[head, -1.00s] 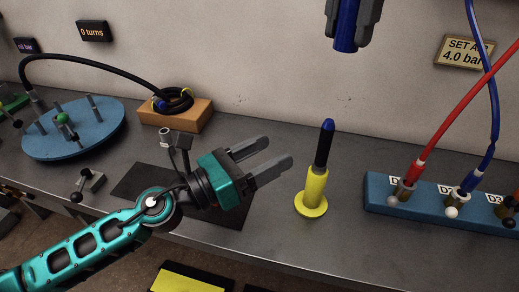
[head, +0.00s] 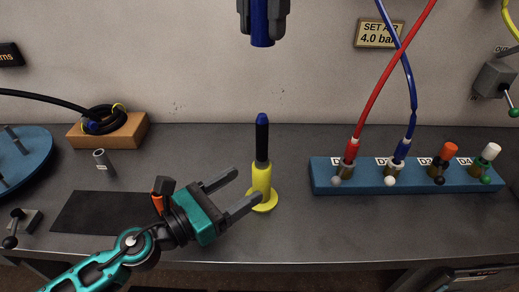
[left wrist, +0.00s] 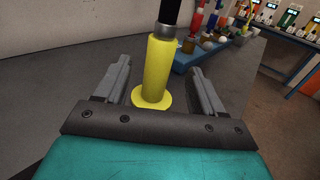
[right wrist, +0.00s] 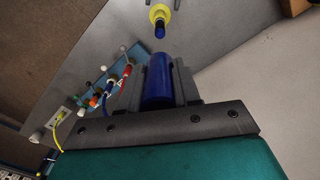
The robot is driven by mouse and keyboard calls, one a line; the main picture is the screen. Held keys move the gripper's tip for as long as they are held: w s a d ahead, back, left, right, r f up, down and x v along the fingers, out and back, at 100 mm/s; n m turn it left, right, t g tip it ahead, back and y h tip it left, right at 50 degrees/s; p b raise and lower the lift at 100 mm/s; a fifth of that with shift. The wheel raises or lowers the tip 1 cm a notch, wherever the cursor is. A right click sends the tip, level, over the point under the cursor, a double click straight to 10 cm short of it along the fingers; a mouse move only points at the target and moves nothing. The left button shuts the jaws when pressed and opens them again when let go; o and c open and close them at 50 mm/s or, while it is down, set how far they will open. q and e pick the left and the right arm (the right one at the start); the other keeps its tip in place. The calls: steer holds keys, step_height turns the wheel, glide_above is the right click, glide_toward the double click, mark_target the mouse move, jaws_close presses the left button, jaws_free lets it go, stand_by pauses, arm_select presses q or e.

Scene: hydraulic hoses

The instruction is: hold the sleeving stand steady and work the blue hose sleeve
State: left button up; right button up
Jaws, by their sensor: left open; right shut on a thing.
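The sleeving stand (head: 262,178) is a yellow post on a round yellow foot, upright on the bench, with a black hose rising from it and a blue tip. My left gripper (head: 246,190) is open, its fingers pointing at the yellow post; in the left wrist view the post (left wrist: 157,70) stands between and beyond the two fingers, not gripped. The blue sleeve (head: 262,25) is high above the stand, in my right gripper (head: 263,20), which is shut on it. In the right wrist view the sleeve (right wrist: 158,82) lies between the fingers, pointing toward the stand (right wrist: 159,14).
A blue valve block (head: 320,178) with red and blue hoses stands to the right of the stand. A wooden block (head: 130,130) with a coiled black hose is at the back left. A dark mat (head: 85,213) lies left of my left gripper. The bench right of the stand's foot is clear.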

arm_select(q)
steer(key=shift+x, duration=3)
steer(key=c, duration=1.2)
arm_select(e)
steer(key=n, duration=0.6)
glide_above(262, 140)
steer(key=w, duration=0.1)
step_height(262, 140, down, 6)
steer(key=shift+f, duration=0.15)
steer(key=shift+f, duration=0.15)
steer(key=shift+f, duration=1.95)
steer(key=shift+f, duration=0.3)
steer(key=shift+f, duration=4.85)
